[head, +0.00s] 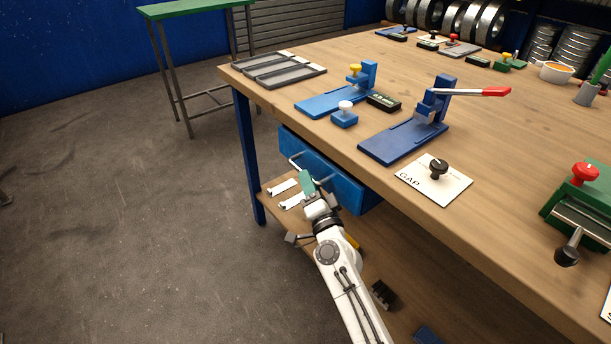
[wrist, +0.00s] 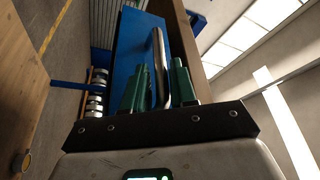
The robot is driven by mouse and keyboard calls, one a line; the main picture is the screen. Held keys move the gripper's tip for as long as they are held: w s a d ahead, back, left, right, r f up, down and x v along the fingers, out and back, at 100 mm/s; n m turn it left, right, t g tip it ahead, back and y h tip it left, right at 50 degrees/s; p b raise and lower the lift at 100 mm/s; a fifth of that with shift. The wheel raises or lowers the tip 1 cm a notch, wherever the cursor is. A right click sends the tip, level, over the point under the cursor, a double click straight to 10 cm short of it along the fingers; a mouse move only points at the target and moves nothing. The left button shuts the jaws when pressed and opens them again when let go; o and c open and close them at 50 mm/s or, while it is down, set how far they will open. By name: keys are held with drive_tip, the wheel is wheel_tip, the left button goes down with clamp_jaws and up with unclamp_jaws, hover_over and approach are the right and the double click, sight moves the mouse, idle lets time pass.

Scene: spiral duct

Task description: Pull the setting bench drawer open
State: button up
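The setting bench drawer (head: 345,184) is a blue box under the left edge of the wooden bench top. No gap around its front can be made out. Its bar handle (head: 296,163) is grey metal, and in the wrist view the handle (wrist: 159,62) stands out from the blue drawer front (wrist: 128,45). My gripper (head: 306,181) is at the handle, with green fingers. In the wrist view the fingers of my gripper (wrist: 159,88) are apart, one on each side of the handle bar, which lies closer to the right finger. Firm contact is not visible.
The bench top (head: 500,150) above carries a blue press (head: 405,135), a GAP card (head: 432,180) with a black knob and grey trays (head: 287,70). A lower shelf (head: 400,265) holds white pieces (head: 285,188). The floor (head: 130,230) to the left is clear.

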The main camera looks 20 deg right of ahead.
drive_tip(key=shift+x, duration=1.35)
clamp_jaws()
